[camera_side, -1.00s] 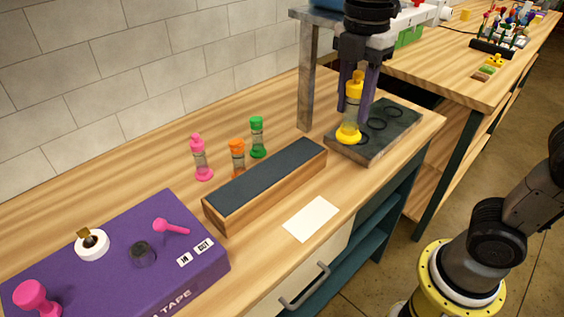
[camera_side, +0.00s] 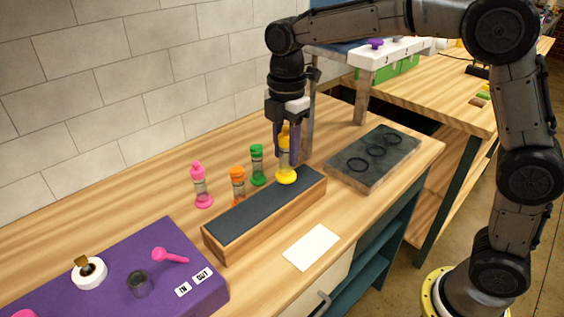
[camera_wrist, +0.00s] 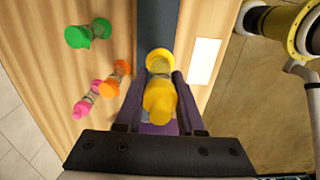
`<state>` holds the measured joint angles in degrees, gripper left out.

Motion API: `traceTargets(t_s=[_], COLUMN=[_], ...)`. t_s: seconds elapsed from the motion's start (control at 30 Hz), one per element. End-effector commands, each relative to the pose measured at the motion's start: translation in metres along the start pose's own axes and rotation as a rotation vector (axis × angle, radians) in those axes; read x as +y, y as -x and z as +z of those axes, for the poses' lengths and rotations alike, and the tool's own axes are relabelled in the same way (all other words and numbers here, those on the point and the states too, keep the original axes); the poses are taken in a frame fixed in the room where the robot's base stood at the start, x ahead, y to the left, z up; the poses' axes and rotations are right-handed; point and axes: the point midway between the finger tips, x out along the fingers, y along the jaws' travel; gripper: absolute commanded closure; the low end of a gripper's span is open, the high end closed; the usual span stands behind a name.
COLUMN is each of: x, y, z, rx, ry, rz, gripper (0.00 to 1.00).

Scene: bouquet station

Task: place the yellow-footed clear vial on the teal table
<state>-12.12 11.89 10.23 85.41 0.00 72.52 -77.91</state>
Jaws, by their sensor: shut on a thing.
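The yellow-footed clear vial (camera_side: 287,176) is upright in my gripper (camera_side: 286,152), with its yellow cap between the fingers. In the wrist view the vial (camera_wrist: 160,100) shows cap-first between the two purple fingers of my gripper (camera_wrist: 161,82). Its foot is over the far right end of a long wooden block (camera_side: 262,208) with a dark blue-grey top. I cannot tell whether the foot touches that top.
Green (camera_side: 257,166), orange (camera_side: 237,186) and pink (camera_side: 201,186) vials stand left of the block. A dark slab with rings (camera_side: 360,172) lies to the right. A white card (camera_side: 311,247) lies in front. A purple box (camera_side: 110,270) is at lower left. A grey post (camera_side: 309,130) stands behind.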

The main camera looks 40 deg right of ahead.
Motion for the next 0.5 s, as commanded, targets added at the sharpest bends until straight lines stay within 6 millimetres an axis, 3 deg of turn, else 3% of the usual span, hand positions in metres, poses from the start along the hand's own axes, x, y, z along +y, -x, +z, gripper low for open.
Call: traceTargets(t_s=[0.33,0.5], x=[0.010,0.010], y=[-0.033,-0.037], z=[-0.002,-0.002], rx=[0.000,0.001], ry=[0.000,0.000], rz=[0.002,0.004], gripper=[1.00,1.00])
